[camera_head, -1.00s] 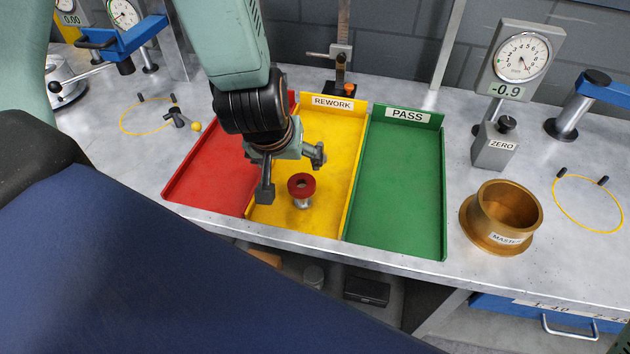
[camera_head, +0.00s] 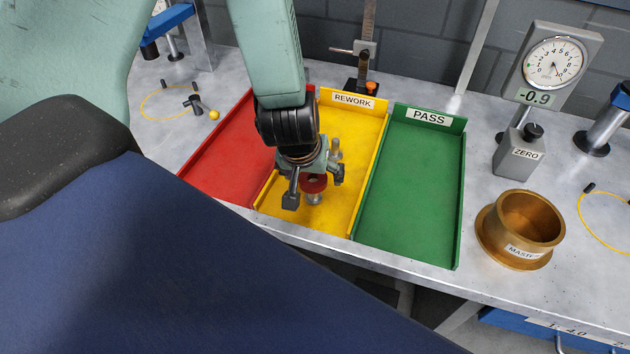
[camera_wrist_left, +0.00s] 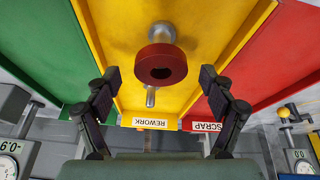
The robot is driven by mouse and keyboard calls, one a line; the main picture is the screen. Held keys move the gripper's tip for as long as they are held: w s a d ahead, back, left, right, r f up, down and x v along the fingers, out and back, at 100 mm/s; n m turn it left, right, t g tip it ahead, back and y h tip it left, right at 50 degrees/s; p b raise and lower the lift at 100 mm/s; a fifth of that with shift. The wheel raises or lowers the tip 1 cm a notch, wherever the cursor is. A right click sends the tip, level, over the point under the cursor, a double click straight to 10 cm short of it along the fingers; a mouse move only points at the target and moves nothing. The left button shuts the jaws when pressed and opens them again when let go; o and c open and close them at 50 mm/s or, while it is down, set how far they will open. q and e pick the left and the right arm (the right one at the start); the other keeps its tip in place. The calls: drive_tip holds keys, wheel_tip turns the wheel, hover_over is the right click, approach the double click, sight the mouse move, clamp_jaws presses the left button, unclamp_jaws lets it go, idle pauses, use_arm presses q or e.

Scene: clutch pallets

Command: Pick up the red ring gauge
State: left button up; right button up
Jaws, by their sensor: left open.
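The red ring gauge (camera_head: 314,184) sits on top of a short silver post (camera_head: 313,200) in the yellow REWORK tray (camera_head: 326,217). My left gripper (camera_head: 314,187) is open and empty. Its wrist hangs over the tray, and the gripper partly hides the ring in the head view. In the wrist view the fingers (camera_wrist_left: 158,79) stand apart on either side of the ring, with gaps on both sides. My right gripper is not in view.
A silver pin (camera_wrist_left: 151,97) stands in the yellow tray near the ring. The red tray (camera_head: 225,147) is left and the green PASS tray (camera_head: 412,190) right, both empty where visible. Further right are a brass MASTER ring (camera_head: 520,222) and a dial gauge (camera_head: 553,64).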

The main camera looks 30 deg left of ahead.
use_arm(q)
drive_tip(key=shift+a+f, duration=0.1)
drive_tip(key=shift+a, duration=0.05)
drive_tip(key=shift+c, duration=0.6)
drive_tip(key=shift+w, duration=0.1)
drive_tip(key=c, duration=1.4)
